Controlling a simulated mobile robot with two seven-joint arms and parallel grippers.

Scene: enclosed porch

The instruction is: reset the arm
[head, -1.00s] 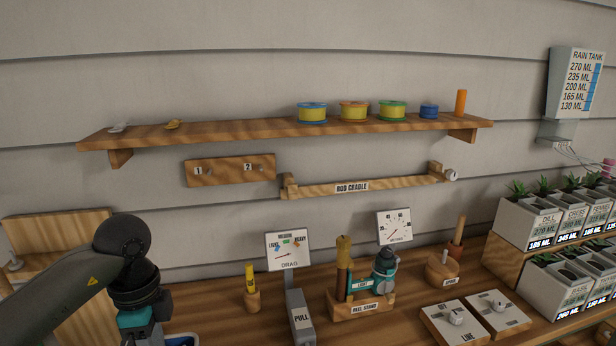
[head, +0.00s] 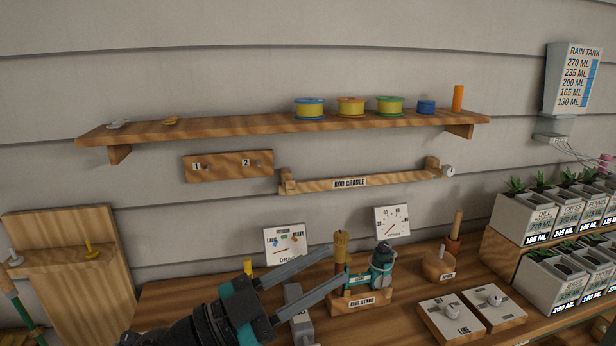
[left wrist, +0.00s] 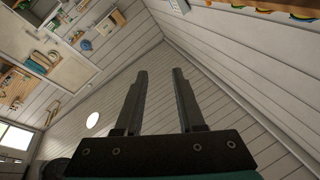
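My left gripper (head: 331,266) reaches in from the lower left of the head view, above the wooden bench, with its two grey fingers apart. In the left wrist view the same gripper (left wrist: 159,72) shows two parallel fingers with a clear gap and nothing between them. Its fingers point up and right in the head view, in front of the drag gauge (head: 284,244) and near the reel stand (head: 362,301). They partly hide the gauge's lower part and the grey pull box (head: 300,318). My right gripper is not in view.
A wall shelf (head: 230,130) holds several spools. Below it hang a two-hook board (head: 228,172) and the rod cradle (head: 390,180). A teal reel (head: 382,262) sits in the reel stand. Two switch plates (head: 450,320) and several planters (head: 560,280) stand to the right.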

